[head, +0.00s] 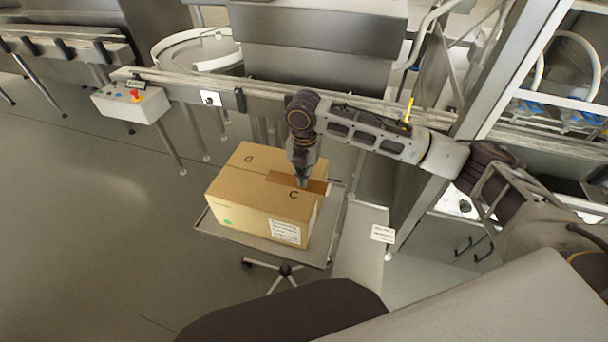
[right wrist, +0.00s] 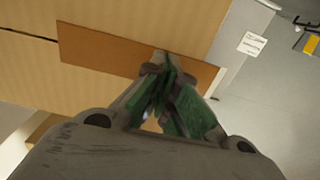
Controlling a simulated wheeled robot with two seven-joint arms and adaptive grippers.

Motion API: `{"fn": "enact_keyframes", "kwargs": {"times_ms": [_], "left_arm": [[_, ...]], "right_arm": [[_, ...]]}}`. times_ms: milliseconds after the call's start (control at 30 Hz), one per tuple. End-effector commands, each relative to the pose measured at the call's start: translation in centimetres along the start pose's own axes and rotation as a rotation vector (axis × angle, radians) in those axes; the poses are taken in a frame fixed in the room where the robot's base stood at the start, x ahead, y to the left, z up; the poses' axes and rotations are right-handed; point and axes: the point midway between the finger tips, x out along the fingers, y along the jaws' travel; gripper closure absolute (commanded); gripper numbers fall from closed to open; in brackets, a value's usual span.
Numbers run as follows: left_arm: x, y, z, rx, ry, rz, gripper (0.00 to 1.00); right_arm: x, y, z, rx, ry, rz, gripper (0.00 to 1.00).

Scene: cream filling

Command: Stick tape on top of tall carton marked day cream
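A tan cardboard carton (head: 240,190) stands on a small wheeled stand, with large dark letters on its top and a white label on its front side. The label's text is too small to read. A strip of brown tape (head: 282,179) lies on the carton top across the flap seam; it also shows in the right wrist view (right wrist: 100,50), flat against the cardboard. My right gripper (head: 303,184) points down over the tape. In the right wrist view its fingertips (right wrist: 162,66) are together at the strip's edge, and no tape shows between them. My left gripper is not in view.
The stand's grey tray (head: 230,233) sticks out around the carton. A narrow grey surface (head: 361,240) with a label is just right of it. A conveyor rail (head: 260,99) and a control box (head: 132,103) with a red button stand behind. The floor at left is clear.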

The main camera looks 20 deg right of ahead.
Motion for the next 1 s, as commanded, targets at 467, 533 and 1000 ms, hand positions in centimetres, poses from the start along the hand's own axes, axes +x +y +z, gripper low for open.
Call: {"fn": "enact_keyframes", "kwargs": {"times_ms": [467,533,1000], "left_arm": [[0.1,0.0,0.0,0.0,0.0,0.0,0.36],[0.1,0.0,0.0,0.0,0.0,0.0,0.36],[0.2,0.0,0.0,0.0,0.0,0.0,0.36]], "right_arm": [[0.6,0.0,0.0,0.0,0.0,0.0,1.0],[0.7,0.0,0.0,0.0,0.0,0.0,1.0],[1.3,0.0,0.0,0.0,0.0,0.0,1.0]]}}
